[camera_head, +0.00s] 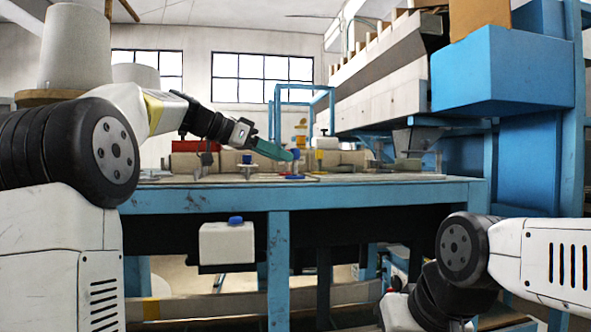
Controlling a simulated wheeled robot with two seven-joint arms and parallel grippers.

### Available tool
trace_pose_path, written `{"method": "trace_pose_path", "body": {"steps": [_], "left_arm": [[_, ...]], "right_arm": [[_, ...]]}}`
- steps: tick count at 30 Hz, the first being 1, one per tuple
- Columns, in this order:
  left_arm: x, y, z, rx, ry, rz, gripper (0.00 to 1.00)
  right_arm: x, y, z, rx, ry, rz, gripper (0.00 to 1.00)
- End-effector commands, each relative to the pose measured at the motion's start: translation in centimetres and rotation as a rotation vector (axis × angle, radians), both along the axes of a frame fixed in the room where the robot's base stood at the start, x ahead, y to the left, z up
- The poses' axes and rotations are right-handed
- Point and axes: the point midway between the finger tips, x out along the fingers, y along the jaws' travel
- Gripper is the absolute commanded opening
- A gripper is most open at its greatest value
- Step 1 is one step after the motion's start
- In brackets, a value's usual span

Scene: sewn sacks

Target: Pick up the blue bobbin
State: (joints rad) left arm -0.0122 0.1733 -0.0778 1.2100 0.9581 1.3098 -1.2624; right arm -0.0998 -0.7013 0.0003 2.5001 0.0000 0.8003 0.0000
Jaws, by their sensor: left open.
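A small blue bobbin (295,157) stands upright on the worktable (330,194), with a red or blue base showing below it. My left gripper (289,155) reaches in from the left, its teal fingers angled down to the right, with the tips at the bobbin. The fingers overlap in this view, so I cannot tell whether they touch it or go around it. The left gripper is open. A second small blue piece (247,158) stands on the table to the left. My right arm shows at the lower right; its gripper is not visible.
A metal hopper (417,140) hangs at the right. A white box (227,243) is mounted under the table's front edge.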

Motion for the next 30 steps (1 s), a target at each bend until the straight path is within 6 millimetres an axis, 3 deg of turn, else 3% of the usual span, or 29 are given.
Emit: {"method": "trace_pose_path", "body": {"steps": [12,20,27,30], "left_arm": [[2.4,-4.2,-2.5,0.001,0.003,-0.001,0.42],[2.6,-4.4,-2.6,0.001,0.003,0.002,0.42],[2.6,-4.4,-2.6,0.001,0.003,0.002,0.0],[2.6,-4.4,-2.6,0.001,0.003,0.002,0.0]], "right_arm": [[0.0,0.0,0.0,0.0,0.001,0.0,0.0],[0.0,0.0,0.0,0.0,0.001,0.0,0.0],[0.0,0.0,0.0,0.0,0.001,0.0,0.0],[0.0,0.0,0.0,0.0,0.001,0.0,0.0]]}}
